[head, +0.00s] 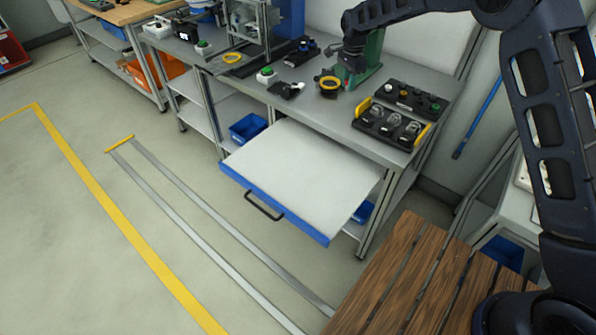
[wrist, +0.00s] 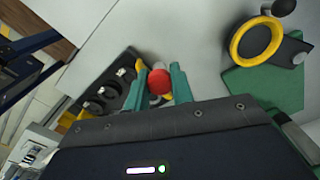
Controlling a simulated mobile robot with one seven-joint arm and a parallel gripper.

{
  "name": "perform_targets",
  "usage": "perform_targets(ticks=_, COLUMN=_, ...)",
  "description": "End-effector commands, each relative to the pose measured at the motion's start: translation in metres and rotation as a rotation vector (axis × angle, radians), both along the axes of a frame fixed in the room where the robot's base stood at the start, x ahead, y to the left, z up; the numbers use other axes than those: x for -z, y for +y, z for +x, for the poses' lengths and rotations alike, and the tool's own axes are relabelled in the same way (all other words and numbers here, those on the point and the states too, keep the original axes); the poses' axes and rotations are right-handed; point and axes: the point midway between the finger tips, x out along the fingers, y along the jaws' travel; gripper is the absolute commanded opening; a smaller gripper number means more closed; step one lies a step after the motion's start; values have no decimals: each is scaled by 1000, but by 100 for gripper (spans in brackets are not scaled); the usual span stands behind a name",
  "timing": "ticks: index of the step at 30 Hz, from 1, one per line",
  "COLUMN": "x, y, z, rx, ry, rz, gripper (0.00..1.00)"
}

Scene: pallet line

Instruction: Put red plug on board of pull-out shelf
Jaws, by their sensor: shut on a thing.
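My gripper (wrist: 160,84) is shut on the red plug (wrist: 159,81), which shows as a rounded red end between two green fingers in the wrist view. In the head view my gripper is over the grey workbench, beside the green stand (head: 372,62); the plug cannot be made out there. The pull-out shelf (head: 290,212) is drawn out under the bench, with a blue front and a black handle. Its white board (head: 305,165) is bare. My gripper is above and behind the board, apart from it.
A black panel with yellow handles (head: 390,128) and a button box (head: 410,98) stand on the bench at right. A yellow ring (head: 330,83) lies near the green stand. Blue bins (head: 248,127) sit below. A slatted wooden surface (head: 400,280) is in front. The floor at left is clear.

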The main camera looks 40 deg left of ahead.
Motion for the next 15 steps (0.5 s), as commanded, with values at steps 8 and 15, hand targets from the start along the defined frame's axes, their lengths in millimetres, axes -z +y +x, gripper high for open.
perform_targets(ticks=8, x=14, y=53, z=-113, rx=-176, ry=1, rz=-1, gripper=2)
perform_targets(ticks=15, x=25, y=85, z=-212, rx=-321, ry=1, rz=1, gripper=2)
